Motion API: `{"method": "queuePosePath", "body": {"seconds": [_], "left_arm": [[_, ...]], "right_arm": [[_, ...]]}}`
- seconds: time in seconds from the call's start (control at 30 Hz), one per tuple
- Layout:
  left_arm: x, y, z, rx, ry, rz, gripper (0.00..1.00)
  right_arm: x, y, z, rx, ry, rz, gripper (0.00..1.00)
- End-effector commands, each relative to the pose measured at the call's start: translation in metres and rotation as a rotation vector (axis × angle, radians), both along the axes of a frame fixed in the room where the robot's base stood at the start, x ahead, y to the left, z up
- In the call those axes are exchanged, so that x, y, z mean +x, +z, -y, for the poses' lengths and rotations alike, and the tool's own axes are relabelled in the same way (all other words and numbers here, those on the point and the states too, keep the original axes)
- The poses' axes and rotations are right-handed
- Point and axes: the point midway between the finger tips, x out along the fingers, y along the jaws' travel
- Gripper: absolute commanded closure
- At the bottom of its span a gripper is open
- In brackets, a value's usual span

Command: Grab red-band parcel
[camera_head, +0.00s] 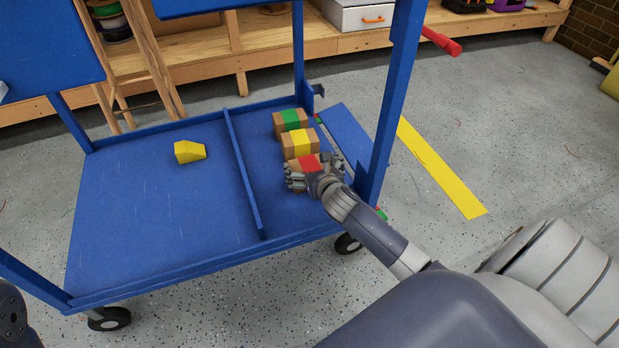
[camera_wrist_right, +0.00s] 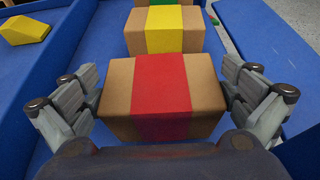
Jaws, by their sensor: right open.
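The red-band parcel (camera_wrist_right: 162,97) is a brown box with a red band, lying on the blue cart shelf. In the head view the parcel (camera_head: 309,163) is partly hidden behind my right gripper (camera_head: 316,178). In the right wrist view my right gripper (camera_wrist_right: 163,108) is open, with its fingers on the left and right sides of the parcel. I cannot tell whether the fingers touch it. My left gripper is not clearly seen; only a dark part of my body shows at the lower left of the head view.
A yellow-band parcel (camera_head: 299,144) and a green-band parcel (camera_head: 290,122) stand in a row behind the red one. A blue divider (camera_head: 243,172) runs left of them. A yellow block (camera_head: 189,151) lies in the left section. A blue cart post (camera_head: 391,105) stands close to my right arm.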

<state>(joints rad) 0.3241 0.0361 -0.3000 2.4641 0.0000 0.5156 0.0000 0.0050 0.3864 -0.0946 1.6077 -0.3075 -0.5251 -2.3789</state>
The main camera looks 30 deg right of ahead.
Motion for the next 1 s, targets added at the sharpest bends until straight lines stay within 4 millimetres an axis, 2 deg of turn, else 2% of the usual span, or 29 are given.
{"method": "queuePosePath", "body": {"seconds": [0.27,0.3,0.47,0.5,0.83,1.0], "left_arm": [[-0.001,0.002,0.000,0.000,0.001,0.005,1.00],[-0.001,0.002,0.000,0.000,0.001,0.005,1.00],[-0.001,0.001,0.000,0.001,0.001,0.006,1.00],[-0.001,0.001,0.000,0.001,0.001,0.006,1.00],[-0.002,0.003,0.000,0.001,0.000,0.007,1.00],[-0.001,0.006,-0.001,-0.003,-0.002,0.003,1.00]], "right_arm": [[0.003,-0.001,0.001,0.001,0.000,-0.001,0.00],[0.003,-0.001,0.001,0.001,0.000,-0.001,0.02],[0.003,-0.001,0.001,0.001,0.000,-0.001,0.39],[0.003,-0.001,0.001,0.001,0.000,-0.001,0.42],[0.003,0.002,0.001,0.001,0.001,0.002,0.42],[0.003,0.014,0.001,-0.001,0.001,0.003,0.42]]}}
